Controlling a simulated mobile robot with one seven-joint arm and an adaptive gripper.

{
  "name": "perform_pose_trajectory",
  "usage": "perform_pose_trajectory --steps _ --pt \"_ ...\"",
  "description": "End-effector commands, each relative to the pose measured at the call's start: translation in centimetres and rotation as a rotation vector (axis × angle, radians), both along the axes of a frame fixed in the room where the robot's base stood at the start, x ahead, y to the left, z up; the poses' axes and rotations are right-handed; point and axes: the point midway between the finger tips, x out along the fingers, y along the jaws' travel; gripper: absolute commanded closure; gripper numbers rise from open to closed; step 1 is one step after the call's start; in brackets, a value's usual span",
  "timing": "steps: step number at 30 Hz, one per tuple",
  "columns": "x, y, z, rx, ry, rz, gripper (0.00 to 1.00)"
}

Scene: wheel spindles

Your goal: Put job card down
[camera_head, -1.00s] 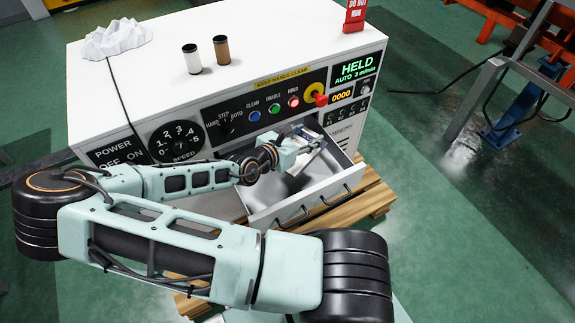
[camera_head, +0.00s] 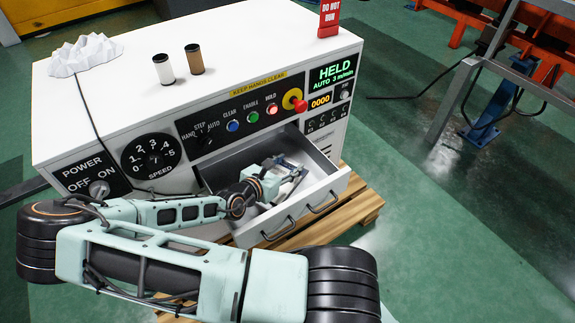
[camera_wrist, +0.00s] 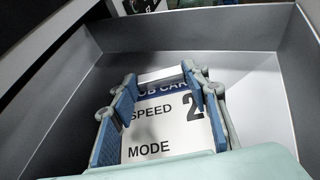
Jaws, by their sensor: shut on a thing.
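The job card (camera_wrist: 165,125) is white with a blue top band and reads "SPEED 2" and "MODE" in the wrist view. My gripper (camera_wrist: 168,95) is shut on it, with one blue-padded finger on each side. The lower part of the card is hidden by my gripper's body. In the head view my gripper (camera_head: 291,172) is inside the open drawer (camera_head: 324,160), over its floor. I cannot tell whether the card touches the drawer floor.
The drawer's grey walls (camera_wrist: 65,100) surround my gripper; bare floor shows at right. The white cabinet (camera_head: 110,110) carries dark and white spools, a crumpled white piece, a red "DO NOT RUN" sign (camera_head: 330,15) and a control panel reading HELD. A wooden pallet (camera_head: 362,205) lies below.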

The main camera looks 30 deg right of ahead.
Motion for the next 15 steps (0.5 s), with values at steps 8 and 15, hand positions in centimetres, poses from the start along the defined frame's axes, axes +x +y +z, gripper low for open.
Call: perform_pose_trajectory --steps 8,15 --pt "0.00 0.01 -0.18 0.000 0.000 0.000 0.40" --pt "0.01 0.01 0.00 0.000 0.000 0.000 0.40"
